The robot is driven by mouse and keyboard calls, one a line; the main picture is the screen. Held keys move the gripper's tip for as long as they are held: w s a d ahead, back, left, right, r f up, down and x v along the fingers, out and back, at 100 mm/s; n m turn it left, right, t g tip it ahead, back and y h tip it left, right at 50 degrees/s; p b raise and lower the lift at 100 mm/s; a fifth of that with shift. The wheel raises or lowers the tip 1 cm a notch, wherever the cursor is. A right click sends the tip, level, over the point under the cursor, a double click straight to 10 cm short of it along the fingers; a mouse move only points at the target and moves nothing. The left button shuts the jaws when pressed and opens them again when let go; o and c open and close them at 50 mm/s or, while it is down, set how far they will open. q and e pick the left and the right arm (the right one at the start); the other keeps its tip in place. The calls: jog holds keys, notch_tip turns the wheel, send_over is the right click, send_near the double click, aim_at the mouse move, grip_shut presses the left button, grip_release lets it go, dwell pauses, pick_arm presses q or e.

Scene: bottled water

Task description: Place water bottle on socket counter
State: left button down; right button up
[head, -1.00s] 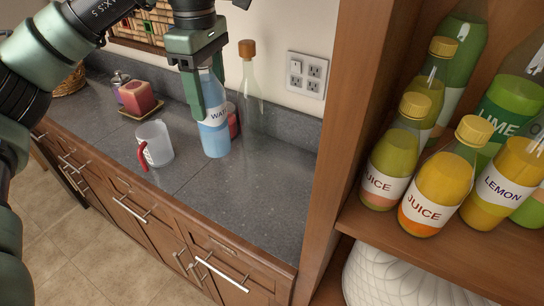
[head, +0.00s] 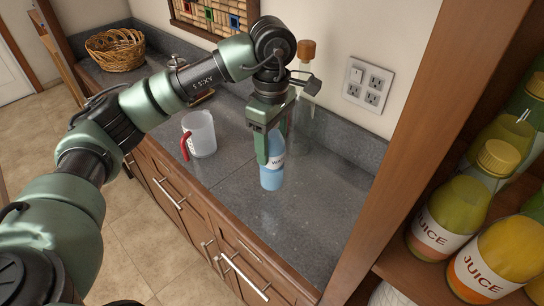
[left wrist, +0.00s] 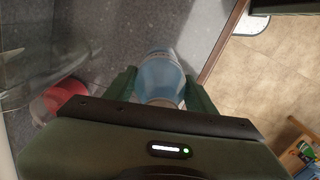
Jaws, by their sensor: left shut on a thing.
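My left gripper (head: 274,146) is shut on a clear-blue water bottle (head: 271,179) with a white label. The bottle is upright at the grey socket counter (head: 315,212), in front of the wall socket plate (head: 368,87) and to its left. I cannot tell whether its base touches the counter. In the left wrist view the bottle (left wrist: 160,73) sits between the two fingers of the gripper (left wrist: 162,84). The fingers hide its upper part in the head view. My right gripper is not in view.
A clear cup with a red handle (head: 202,134) stands left of the bottle. A corked glass bottle (head: 306,50) stands behind, partly hidden by my arm. A wooden shelf with juice bottles (head: 438,222) is at the right. The counter right of the bottle is clear.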

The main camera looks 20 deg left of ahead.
aim_at(272, 160)
pick_arm(q)
jog(key=shift+s+f, duration=0.1)
jog(key=shift+f, duration=0.35)
notch_tip(272, 160, down, 4)
jog(key=shift+r+p, duration=0.25)
jog(key=shift+p, duration=0.3)
jog(key=shift+f, duration=0.25)
jog(key=shift+f+b, duration=0.2)
jog(key=shift+b, duration=0.1)
jog(key=c, duration=0.5)
grip_release()
jog(key=shift+r, duration=0.1)
jog(key=shift+r, duration=0.1)
